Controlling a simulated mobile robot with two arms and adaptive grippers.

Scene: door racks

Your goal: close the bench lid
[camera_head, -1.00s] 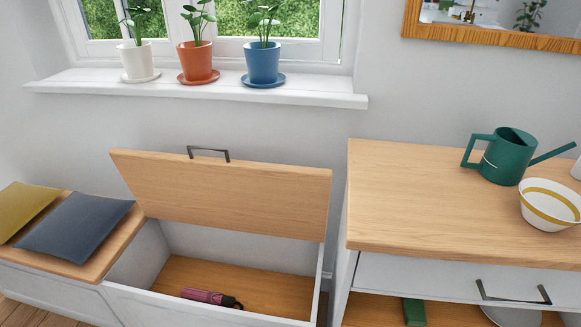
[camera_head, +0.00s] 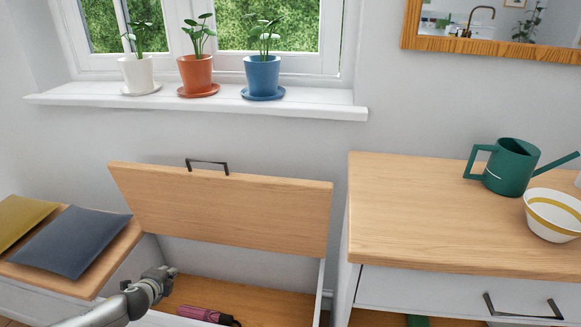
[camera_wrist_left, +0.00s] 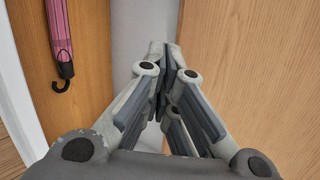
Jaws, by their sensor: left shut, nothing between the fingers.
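The bench lid (camera_head: 225,208) is a wooden panel that stands open, tilted up near the wall, with a dark handle (camera_head: 207,162) at its top edge. The open bench box (camera_head: 250,300) below has a wooden floor, and a folded pink umbrella (camera_head: 205,314) lies in it. My left gripper (camera_head: 165,275) is shut and empty, in front of the lid's lower left part, over the box. In the left wrist view the shut fingers (camera_wrist_left: 165,75) show with the umbrella (camera_wrist_left: 60,35) at left and a wooden panel, likely the lid (camera_wrist_left: 250,60), at right. My right gripper is not in view.
Yellow (camera_head: 25,220) and blue-grey (camera_head: 70,240) cushions lie on the bench's left section. A cabinet (camera_head: 430,220) with a green watering can (camera_head: 507,168) and a bowl (camera_head: 555,213) stands at right. A windowsill (camera_head: 200,105) with potted plants is above the lid.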

